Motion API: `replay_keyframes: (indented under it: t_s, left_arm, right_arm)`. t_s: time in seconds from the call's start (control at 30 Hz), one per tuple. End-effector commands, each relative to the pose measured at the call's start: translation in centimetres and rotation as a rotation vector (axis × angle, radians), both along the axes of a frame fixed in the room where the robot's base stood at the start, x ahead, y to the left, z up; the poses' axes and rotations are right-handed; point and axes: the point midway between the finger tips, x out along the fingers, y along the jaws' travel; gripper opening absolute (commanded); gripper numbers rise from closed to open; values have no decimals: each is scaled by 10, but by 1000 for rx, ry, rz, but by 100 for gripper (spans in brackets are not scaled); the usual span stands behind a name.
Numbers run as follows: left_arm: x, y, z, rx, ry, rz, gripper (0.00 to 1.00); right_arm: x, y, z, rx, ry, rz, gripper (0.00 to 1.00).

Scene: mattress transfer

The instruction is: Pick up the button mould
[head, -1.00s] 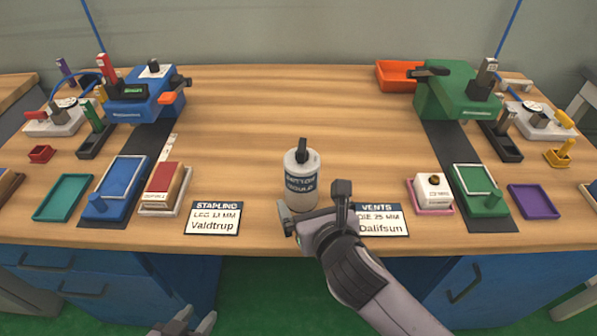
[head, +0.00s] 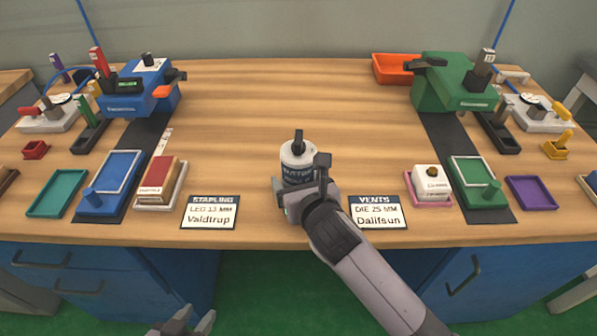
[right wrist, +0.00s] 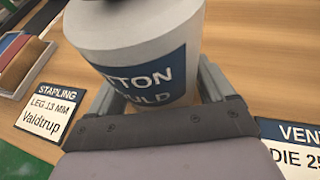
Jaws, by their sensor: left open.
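The button mould (head: 297,165) is a white cylinder with a dark blue label and a black knob on top. It stands upright on the wooden table, and it fills the upper middle of the right wrist view (right wrist: 140,45). My right gripper (head: 302,184) is at its near side, with one finger on each side of its lower body. The fingers are spread in the right wrist view (right wrist: 160,90); I cannot tell whether they touch it. My left gripper (head: 188,324) is open and empty, low at the bottom edge, in front of the table.
Label cards stand on the near table edge: "STAPLING" (head: 210,212) at left and "VENTS" (head: 376,212) at right. A red block on a tray (head: 160,183) and a white block on a pink tray (head: 431,185) flank them. The table behind the mould is clear.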

Motion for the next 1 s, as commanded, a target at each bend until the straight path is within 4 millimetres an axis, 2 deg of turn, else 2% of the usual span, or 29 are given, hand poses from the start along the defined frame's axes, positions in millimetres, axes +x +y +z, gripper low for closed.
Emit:
replay_keyframes:
  t_s: [0.03, 0.17, 0.2, 0.47, 0.67, 0.83, 1.0]
  left_arm:
    - [0, 0, 0, 0, -1, 0, 43]
    - [1, 0, 0, 0, -1, 1, 43]
    - [1, 0, 1, 0, -2, 1, 43]
    - [1, 0, 1, 0, -2, 1, 43]
    - [1, 1, 6, 0, -3, 1, 43]
    - [1, 1, 13, 1, -3, 2, 43]
    - [1, 1, 23, 1, -3, 2, 43]
  right_arm:
    - [0, 0, 0, 0, 0, 0, 64]
    - [0, 0, 0, 0, 1, 0, 22]
    - [0, 0, 3, 3, -6, 1, 16]
    - [0, 0, 4, 2, -7, 1, 16]
    - [1, 1, 20, 3, -8, 1, 16]
    - [1, 0, 52, 3, -13, 1, 16]
    - [1, 0, 100, 4, -14, 1, 16]
